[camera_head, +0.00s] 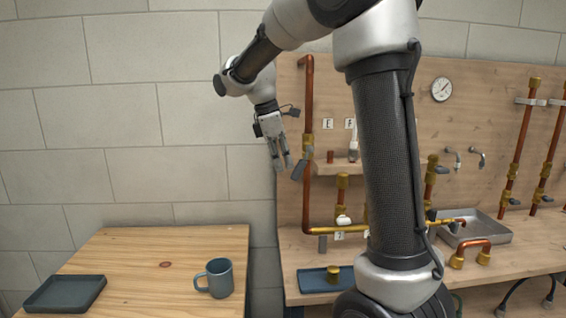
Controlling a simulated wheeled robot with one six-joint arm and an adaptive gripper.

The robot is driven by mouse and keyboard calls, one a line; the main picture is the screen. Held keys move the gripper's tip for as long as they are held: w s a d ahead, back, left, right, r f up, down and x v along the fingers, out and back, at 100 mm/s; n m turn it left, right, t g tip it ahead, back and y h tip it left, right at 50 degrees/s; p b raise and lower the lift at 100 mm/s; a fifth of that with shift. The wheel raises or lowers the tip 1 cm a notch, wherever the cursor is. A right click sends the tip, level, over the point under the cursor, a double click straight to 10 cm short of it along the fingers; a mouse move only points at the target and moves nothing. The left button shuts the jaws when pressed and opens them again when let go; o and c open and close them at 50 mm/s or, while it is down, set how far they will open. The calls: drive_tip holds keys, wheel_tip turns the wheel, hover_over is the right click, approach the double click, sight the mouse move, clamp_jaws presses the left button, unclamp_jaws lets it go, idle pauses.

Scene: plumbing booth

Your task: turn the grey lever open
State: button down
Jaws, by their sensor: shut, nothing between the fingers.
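A grey lever (299,169) hangs tilted down and to the left from a brass valve (307,143) on the left vertical copper pipe. My gripper (281,166) points down just left of this lever, with its fingers shut and empty. The fingertips are at about the lever's height. The picture is too small to tell whether they touch it or are a little in front of it.
A wooden board behind carries copper pipes, brass valves and a gauge (441,89). A small shelf (340,168) juts out right of the lever. A wooden table (180,250) at lower left holds a mug (221,279) and a dark tray (66,293).

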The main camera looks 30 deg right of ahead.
sight(291, 175)
drive_tip(key=shift+s+d+f+g+h, duration=0.15)
drive_tip(key=shift+f+g+h, duration=0.15)
drive_tip(key=shift+f+h, duration=0.15)
idle(0.5)
drive_tip(key=shift+s+d+f+g+h, duration=0.2)
drive_tip(key=shift+d+f+g+h, duration=0.35)
drive_tip(key=shift+h, duration=0.6)
drive_tip(key=shift+s+d+f+g+h, duration=0.15)
drive_tip(key=shift+d+f+g+h, duration=0.35)
drive_tip(key=shift+h, duration=0.6)
drive_tip(key=shift+f, duration=0.2)
drive_tip(key=shift+w+a, duration=0.15)
drive_tip(key=shift+a, duration=0.25)
drive_tip(key=a+f+v, duration=0.1)
drive_tip(key=v, duration=1.1)
drive_tip(key=shift+a, duration=0.2)
drive_tip(key=shift+w, duration=0.1)
